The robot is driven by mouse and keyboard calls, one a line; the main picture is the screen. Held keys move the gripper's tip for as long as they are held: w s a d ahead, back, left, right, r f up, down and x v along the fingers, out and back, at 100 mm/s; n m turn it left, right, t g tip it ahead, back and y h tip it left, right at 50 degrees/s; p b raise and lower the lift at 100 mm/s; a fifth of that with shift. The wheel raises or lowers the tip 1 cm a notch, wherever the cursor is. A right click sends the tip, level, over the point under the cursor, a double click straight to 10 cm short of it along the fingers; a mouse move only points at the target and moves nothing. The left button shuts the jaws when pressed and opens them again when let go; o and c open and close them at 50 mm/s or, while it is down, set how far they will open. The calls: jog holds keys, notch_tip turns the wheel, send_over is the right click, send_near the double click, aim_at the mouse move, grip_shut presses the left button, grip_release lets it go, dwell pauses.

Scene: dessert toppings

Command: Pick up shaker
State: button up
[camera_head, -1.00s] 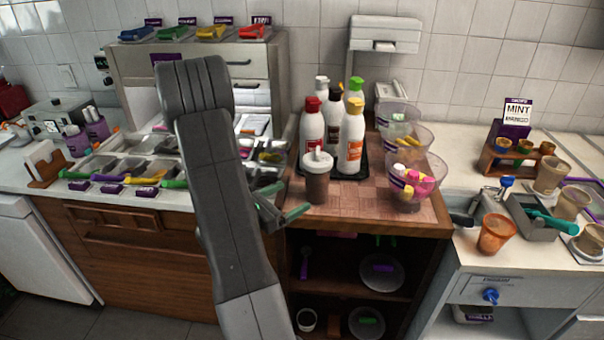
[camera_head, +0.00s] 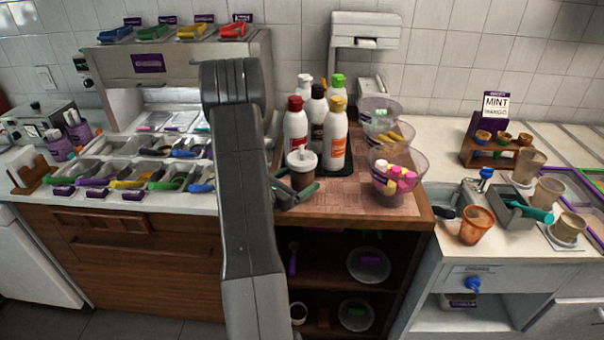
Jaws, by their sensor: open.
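The shaker (camera_head: 302,172), with a white domed lid and a brown body, stands upright at the front left of the wooden-topped counter (camera_head: 345,200). My gripper (camera_head: 298,188) is open and low at the shaker's near left side. One green-tipped finger reaches across the front of the shaker's lower body. The other finger is mostly hidden, so I cannot tell whether the shaker is between the fingers or whether they touch it. My arm covers the area just left of the shaker.
Several sauce bottles (camera_head: 334,138) stand on a dark tray close behind the shaker. Bare counter lies between shaker and bowls. Topping bins (camera_head: 130,172) are at the left, an orange cup (camera_head: 477,225) at the right.

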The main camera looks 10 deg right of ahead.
jog(key=shift+p+x, duration=0.45)
jog(key=shift+x, duration=1.4)
jog(key=shift+r, duration=0.1)
jog(key=c, duration=1.3)
jog(key=shift+r, duration=0.15)
